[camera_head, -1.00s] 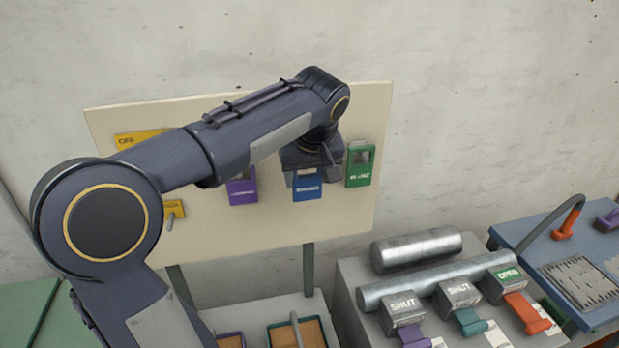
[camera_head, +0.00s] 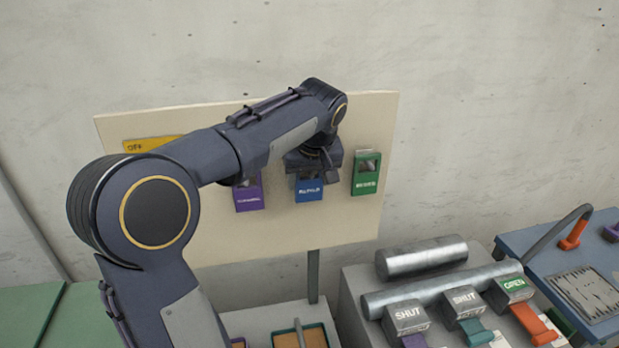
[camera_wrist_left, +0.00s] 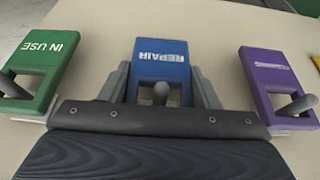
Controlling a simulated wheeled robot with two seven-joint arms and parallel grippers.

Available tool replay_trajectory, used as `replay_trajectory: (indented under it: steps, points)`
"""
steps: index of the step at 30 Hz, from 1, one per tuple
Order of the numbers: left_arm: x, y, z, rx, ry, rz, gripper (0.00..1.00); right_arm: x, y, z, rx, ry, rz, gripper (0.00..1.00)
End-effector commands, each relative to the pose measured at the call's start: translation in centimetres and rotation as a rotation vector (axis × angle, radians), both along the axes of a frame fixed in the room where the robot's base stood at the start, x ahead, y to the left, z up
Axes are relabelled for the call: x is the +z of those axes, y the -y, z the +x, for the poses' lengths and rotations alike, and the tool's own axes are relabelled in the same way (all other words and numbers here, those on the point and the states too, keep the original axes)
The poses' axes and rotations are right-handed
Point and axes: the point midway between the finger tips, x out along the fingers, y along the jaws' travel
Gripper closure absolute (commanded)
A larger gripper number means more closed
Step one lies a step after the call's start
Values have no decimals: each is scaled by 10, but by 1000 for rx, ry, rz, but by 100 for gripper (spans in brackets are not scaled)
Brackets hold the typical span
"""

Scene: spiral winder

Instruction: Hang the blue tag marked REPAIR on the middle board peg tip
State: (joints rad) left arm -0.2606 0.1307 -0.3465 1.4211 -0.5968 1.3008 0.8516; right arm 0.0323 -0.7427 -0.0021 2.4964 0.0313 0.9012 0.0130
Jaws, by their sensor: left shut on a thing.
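The blue REPAIR tag (camera_head: 309,192) is at the board (camera_head: 350,225), between a purple tag (camera_head: 249,196) and a green tag (camera_head: 366,174). In the left wrist view the blue tag (camera_wrist_left: 161,62) lies between the two fingers of my left gripper (camera_wrist_left: 161,88), which is shut on it. A grey peg tip (camera_wrist_left: 161,93) shows in the window of the blue tag. Whether the tag rests on the peg I cannot tell. In the head view my left gripper (camera_head: 312,168) covers the tag's upper part. My right gripper is out of view.
The green IN USE tag (camera_wrist_left: 40,62) and the purple tag (camera_wrist_left: 282,78) hang close on either side, each with a peg through its window. Below right, a grey bench holds metal cylinders (camera_head: 422,257) and SHUT and OPEN labelled levers. A yellow OFF sign (camera_head: 150,143) is at the board's upper left.

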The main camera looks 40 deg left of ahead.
Motion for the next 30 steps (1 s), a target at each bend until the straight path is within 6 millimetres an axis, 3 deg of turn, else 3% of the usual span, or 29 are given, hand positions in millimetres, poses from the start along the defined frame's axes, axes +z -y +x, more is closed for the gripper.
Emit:
replay_trajectory:
  steps: [14,15,20,30]
  points:
    - [0,0,0,0,0,0,67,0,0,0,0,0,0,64]
    - [0,0,0,0,0,0,39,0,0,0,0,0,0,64]
    - [0,0,0,0,0,0,19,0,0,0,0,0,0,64]
    - [4,2,-1,-1,2,0,19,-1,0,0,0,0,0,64]
